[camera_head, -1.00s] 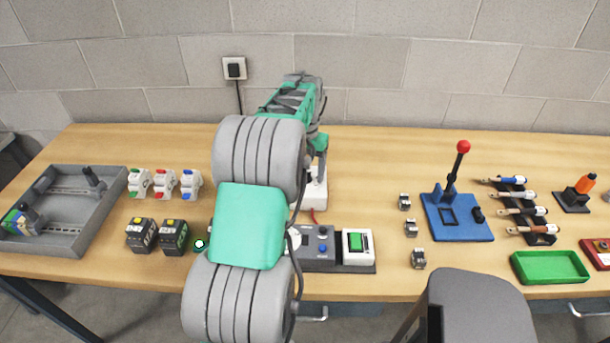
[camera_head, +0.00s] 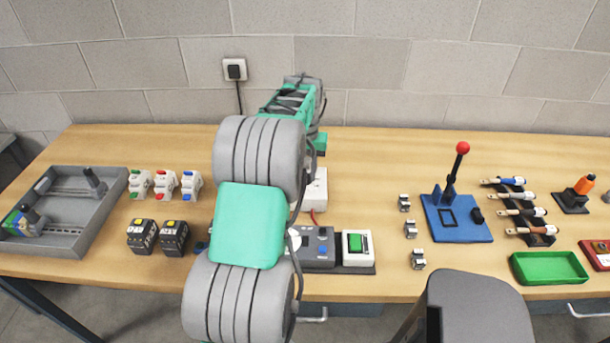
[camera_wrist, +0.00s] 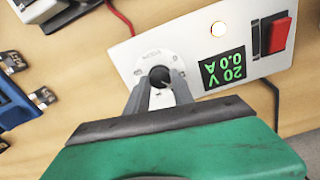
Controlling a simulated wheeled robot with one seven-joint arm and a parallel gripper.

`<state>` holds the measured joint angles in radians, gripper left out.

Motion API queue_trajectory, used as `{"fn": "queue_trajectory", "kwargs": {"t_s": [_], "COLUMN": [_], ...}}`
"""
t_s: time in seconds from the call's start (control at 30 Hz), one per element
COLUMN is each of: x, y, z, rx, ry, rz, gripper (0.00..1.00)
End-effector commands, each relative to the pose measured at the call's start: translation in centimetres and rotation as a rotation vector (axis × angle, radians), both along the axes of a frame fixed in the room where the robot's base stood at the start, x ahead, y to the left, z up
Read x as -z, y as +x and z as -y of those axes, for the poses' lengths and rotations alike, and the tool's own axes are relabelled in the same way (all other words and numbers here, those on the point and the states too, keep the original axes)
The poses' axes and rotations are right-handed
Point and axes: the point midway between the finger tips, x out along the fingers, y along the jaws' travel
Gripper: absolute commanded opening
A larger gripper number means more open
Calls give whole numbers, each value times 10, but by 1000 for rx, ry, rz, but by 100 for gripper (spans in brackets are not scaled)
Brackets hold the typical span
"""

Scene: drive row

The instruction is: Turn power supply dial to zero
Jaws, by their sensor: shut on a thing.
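The power supply (camera_wrist: 200,50) is a white panel that appears upside down in the wrist view. Its lit green display (camera_wrist: 223,70) reads 20 V and 0.0 A. The dark round dial (camera_wrist: 160,76) sits on a pale scale plate. My gripper (camera_wrist: 161,84) has one finger on each side of the dial and is shut on it. A red switch (camera_wrist: 278,35) and a glowing round lamp (camera_wrist: 218,29) are on the same panel. In the head view, my arm hides much of the power supply (camera_head: 316,190) and the gripper's fingertips.
A red cable runs from the power supply toward a control strip with a green button (camera_head: 355,244) in front. A black cable rises to the wall socket (camera_head: 235,69). A blue lever base (camera_head: 457,218) stands to the right. Table between it and the supply is mostly clear.

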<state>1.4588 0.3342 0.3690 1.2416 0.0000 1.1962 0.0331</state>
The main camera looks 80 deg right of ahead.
Motion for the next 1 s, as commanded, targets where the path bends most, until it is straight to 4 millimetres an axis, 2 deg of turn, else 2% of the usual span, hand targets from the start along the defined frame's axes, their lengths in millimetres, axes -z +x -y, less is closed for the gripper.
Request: {"fn": "queue_trajectory", "kwargs": {"t_s": [0.63,0.67,1.0], "x": [-2,-1,0], "y": [0,0,0], "z": [0,0,0], "rx": [-1349,-1360,-1351], "ry": [1,0,0], "rz": [0,-1,-1], "gripper": [6,30,58]}}
